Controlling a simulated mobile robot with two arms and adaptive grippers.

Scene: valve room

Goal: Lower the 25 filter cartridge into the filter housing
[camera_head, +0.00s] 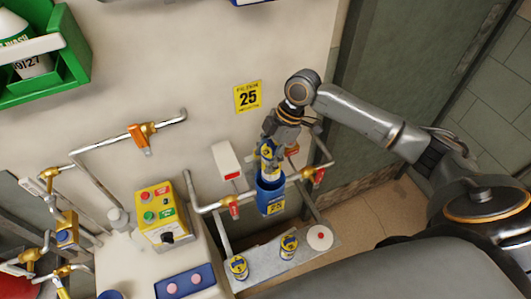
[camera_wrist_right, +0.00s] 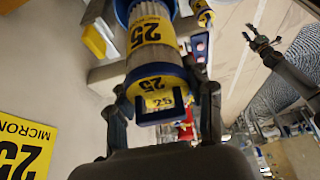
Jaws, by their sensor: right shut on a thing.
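The filter cartridge (camera_head: 269,162) is white with a yellow 25 label and a blue end cap. In the right wrist view the cartridge (camera_wrist_right: 152,32) runs away from me, its labels reading upside down. My right gripper (camera_head: 268,146) is shut on its capped end; its fingers (camera_wrist_right: 160,98) lie on both sides of the cap. The blue filter housing (camera_head: 270,193), with a yellow 25 label, is directly below. The cartridge's lower end is at the housing's mouth; its depth inside is hidden. My left gripper (camera_wrist_right: 264,42) shows in the wrist view, open and empty, away from the housing.
Pipes with red-handled valves (camera_head: 234,207) flank the housing. Below is a grey shelf (camera_head: 262,262) with two yellow-labelled cans (camera_head: 289,246) and a white disc (camera_head: 319,237). A yellow control box (camera_head: 156,214) stands left. A yellow 25 sign (camera_head: 248,96) is on the wall.

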